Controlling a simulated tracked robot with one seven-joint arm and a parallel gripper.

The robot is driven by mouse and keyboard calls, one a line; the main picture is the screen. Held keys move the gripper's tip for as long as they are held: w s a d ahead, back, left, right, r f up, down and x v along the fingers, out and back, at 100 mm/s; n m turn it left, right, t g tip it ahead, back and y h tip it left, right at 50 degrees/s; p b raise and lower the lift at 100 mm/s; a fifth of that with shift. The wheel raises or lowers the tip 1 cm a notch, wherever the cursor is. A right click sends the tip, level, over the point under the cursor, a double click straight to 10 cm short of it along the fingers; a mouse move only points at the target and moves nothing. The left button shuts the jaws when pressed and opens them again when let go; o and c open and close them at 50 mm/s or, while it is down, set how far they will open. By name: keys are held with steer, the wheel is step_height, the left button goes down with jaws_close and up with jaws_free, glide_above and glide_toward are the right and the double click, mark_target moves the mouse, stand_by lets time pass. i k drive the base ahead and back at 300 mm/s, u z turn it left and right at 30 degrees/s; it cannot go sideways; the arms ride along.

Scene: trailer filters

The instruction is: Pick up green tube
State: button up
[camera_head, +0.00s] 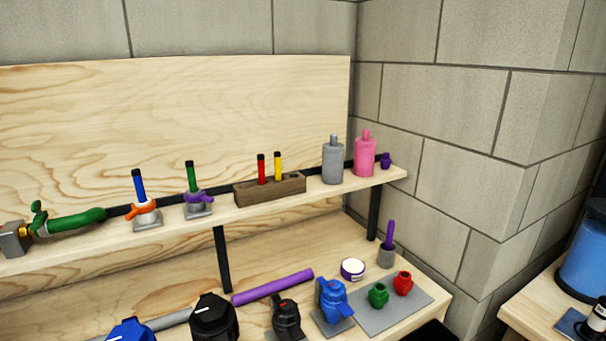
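A slim upright green tube (190,174) with a dark top stands on the upper shelf, left of the middle. A purple clamp (197,197) is around its lower part, above a grey base (199,212). A blue tube (139,184) stands to its left, with an orange clamp (143,208) around it. A thicker, curved green piece (72,222) lies at the far left of the shelf, beside a grey block. My gripper is not in view.
A wooden block (270,187) with red and yellow tubes, a grey bottle (332,160) and a pink bottle (365,157) stand further right on the shelf. The lower bench holds a purple rod (272,287), valves and knobs. A blue container (585,255) stands far right.

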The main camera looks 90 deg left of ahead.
mark_target(188, 164)
steer(key=z, duration=0.3)
steer(key=i, duration=0.45)
steer(key=u, duration=1.65)
steer(key=i, duration=0.15)
steer(key=u, duration=2.55)
steer(key=i, duration=0.95)
steer(key=z, duration=0.2)
steer(key=k, duration=0.6)
